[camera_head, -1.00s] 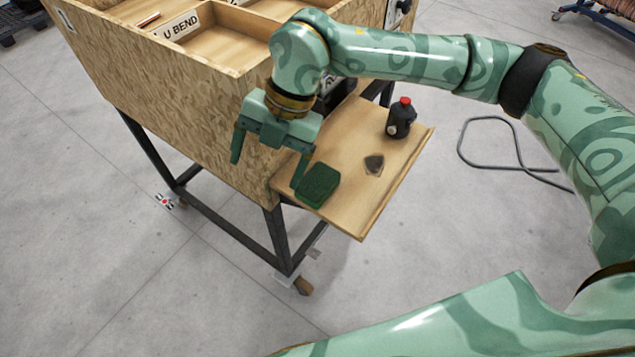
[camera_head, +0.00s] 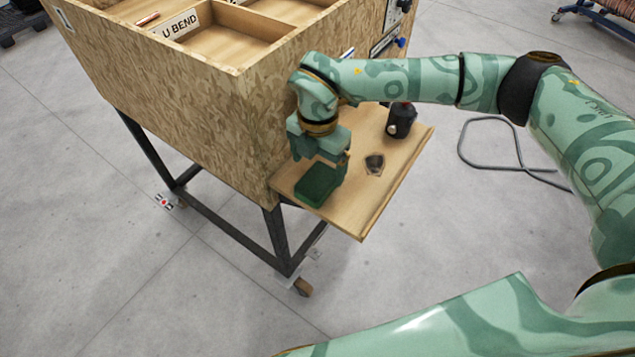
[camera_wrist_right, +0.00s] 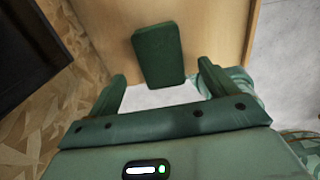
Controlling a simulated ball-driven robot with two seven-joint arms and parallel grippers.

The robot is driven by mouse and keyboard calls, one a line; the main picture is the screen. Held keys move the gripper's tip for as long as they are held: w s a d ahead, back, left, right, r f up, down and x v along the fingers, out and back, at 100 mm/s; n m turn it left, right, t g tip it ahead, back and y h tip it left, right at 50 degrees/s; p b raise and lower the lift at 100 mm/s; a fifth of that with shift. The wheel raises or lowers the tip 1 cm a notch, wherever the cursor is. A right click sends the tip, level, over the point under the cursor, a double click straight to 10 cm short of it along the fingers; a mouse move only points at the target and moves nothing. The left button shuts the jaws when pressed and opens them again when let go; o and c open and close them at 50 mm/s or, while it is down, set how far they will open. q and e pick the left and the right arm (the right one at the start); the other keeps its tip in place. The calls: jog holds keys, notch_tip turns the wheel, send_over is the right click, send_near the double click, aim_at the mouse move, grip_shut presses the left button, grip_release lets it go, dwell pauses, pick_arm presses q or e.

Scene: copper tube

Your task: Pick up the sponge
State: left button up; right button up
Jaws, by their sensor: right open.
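The dark green sponge (camera_head: 318,184) lies on the small wooden side shelf (camera_head: 367,212), near its left corner beside the crate. In the right wrist view the sponge (camera_wrist_right: 159,54) lies ahead of the fingertips, between their lines and a little left of centre. My right gripper (camera_head: 318,168) is directly above and behind the sponge in the head view, partly covering it. My left gripper is not in view.
The tall chipboard crate wall (camera_head: 190,110) stands close on the left. A grey hose (camera_head: 470,150) lies on the open floor.

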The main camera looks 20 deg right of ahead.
aim_at(318, 180)
notch_tip(318, 180, down, 4)
jog(key=shift+s+a+f, duration=0.1)
jog(key=shift+s+f, duration=0.05)
jog(key=c, duration=1.2)
jog(key=shift+o, duration=0.2)
